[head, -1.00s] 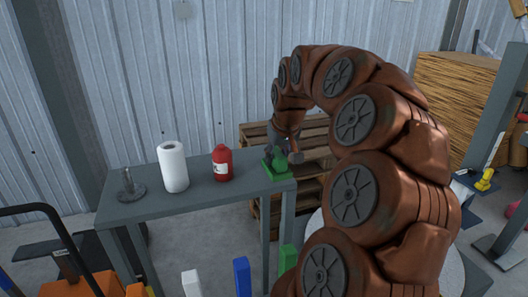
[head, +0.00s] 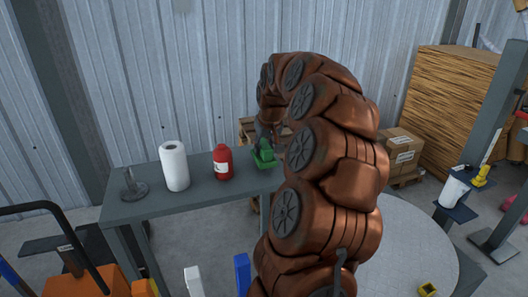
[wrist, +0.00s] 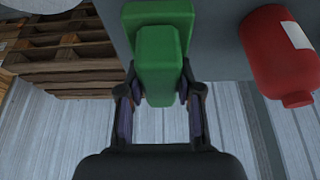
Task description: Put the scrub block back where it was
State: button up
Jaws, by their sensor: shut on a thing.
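The green scrub block (head: 264,160) is at the right end of the grey table (head: 200,198), with the wider base below a narrower raised part. My gripper (wrist: 160,88) is shut on the narrower part, which sits between its dark fingers in the wrist view (wrist: 158,65). The wider green part shows beyond it. My arm comes down on the block from the right in the head view. I cannot tell whether the base touches the tabletop. The arm hides the table's right edge.
A red bottle (head: 222,165) stands close to the left of the block. Farther left are a white paper roll (head: 174,167) and a metal stand (head: 133,187). Wooden pallets (wrist: 65,50) lie beyond the table's right end. Coloured posts, including a blue one (head: 242,272), stand in front.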

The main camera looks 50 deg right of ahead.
notch_tip(320, 180, down, 2)
jog(key=shift+f+p, duration=0.15)
jog(key=shift+p, duration=0.25)
jog(key=shift+f+b, duration=0.25)
jog(key=shift+b, duration=0.05)
jog(key=o, duration=1.1)
jog(key=shift+r, duration=0.15)
jog(key=shift+r+p, duration=0.2)
jog(key=shift+p, duration=0.2)
jog(key=b+v, duration=0.3)
jog(key=v, duration=0.8)
jog(key=shift+s+r, duration=0.2)
jog(key=shift+r, duration=0.15)
